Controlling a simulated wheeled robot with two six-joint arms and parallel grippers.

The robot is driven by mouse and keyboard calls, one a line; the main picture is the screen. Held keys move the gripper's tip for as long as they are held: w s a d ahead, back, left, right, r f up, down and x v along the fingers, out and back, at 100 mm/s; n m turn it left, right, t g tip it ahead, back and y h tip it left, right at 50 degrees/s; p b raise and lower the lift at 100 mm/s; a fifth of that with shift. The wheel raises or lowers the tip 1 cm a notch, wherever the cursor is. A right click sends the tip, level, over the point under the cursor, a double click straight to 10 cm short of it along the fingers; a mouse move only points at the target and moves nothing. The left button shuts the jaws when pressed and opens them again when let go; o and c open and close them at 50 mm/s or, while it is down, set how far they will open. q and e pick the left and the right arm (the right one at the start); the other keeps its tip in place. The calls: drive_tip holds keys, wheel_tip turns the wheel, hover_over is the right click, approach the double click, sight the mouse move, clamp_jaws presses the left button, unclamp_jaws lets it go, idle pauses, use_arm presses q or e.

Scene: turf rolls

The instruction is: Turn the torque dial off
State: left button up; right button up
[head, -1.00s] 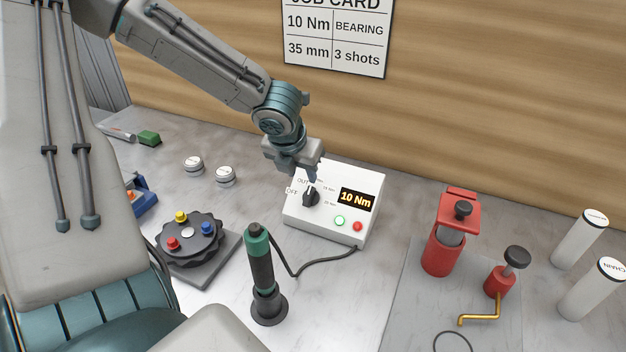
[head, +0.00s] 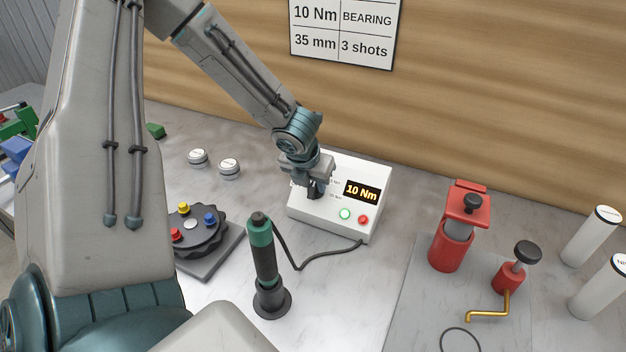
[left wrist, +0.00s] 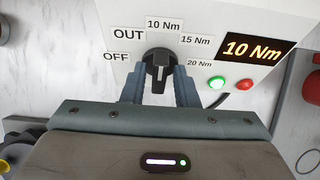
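The torque dial (left wrist: 160,66) is a black round knob with a raised grip on the front of a white control box (head: 333,219). In the left wrist view its pointer is turned up toward the 10 Nm label; OFF (left wrist: 116,57) and OUT lie to its left, 15 Nm and 20 Nm to its right. The orange display (left wrist: 251,48) reads 10 Nm. My left gripper (left wrist: 160,88) is open, its two fingers on either side of the dial's grip with gaps showing. In the head view the left gripper (head: 315,189) largely covers the dial. My right gripper is not in view.
Green and red buttons (left wrist: 230,84) sit right of the dial. A green-and-black driver (head: 263,262) stands in front of the box, its cable running to it. A round black fixture (head: 199,243) with coloured knobs is at left. A red press (head: 452,240) stands at right.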

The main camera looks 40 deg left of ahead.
use_arm(q)
clamp_jaws()
